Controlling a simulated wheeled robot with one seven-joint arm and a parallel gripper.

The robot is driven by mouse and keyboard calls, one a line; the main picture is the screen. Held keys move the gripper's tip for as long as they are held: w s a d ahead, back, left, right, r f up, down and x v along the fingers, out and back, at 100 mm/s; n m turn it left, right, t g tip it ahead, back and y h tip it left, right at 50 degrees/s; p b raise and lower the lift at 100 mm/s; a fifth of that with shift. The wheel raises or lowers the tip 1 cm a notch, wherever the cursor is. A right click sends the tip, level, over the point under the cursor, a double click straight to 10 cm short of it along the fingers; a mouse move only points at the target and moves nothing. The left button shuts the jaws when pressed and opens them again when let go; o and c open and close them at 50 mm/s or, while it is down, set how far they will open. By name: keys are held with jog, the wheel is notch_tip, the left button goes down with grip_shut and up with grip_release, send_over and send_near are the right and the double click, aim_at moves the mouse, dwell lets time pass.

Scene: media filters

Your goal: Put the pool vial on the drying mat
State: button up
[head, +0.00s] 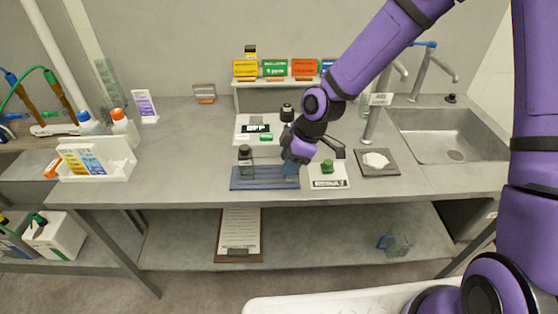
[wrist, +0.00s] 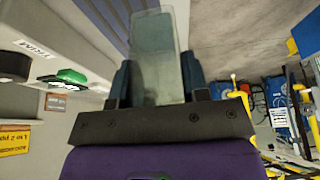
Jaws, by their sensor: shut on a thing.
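My gripper (head: 291,168) is shut on a clear, greenish glass vial (wrist: 156,62), seen between the two dark fingers in the wrist view. In the head view, the arm and gripper largely hide this vial. The blue ribbed drying mat (head: 262,184) lies on the bench, and my gripper is over or just at its right end. The mat also shows at the top of the wrist view (wrist: 108,14). I cannot tell whether the held vial touches the mat.
A dark-capped bottle (head: 245,158) stands at the mat's left part. A white tray with a green item (head: 328,167) is close on the right. A grey pad with a white piece (head: 377,161) and the sink (head: 450,135) lie farther right.

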jog(key=w, duration=0.1)
jog(key=w+a, duration=0.1)
jog(key=w, duration=0.1)
jog(key=w+a, duration=0.1)
jog(key=shift+w+f, duration=0.15)
jog(key=shift+f, duration=1.85)
jog(key=shift+f, duration=0.1)
jog(key=o, duration=1)
jog(key=v, duration=1.2)
jog(key=shift+d, duration=0.1)
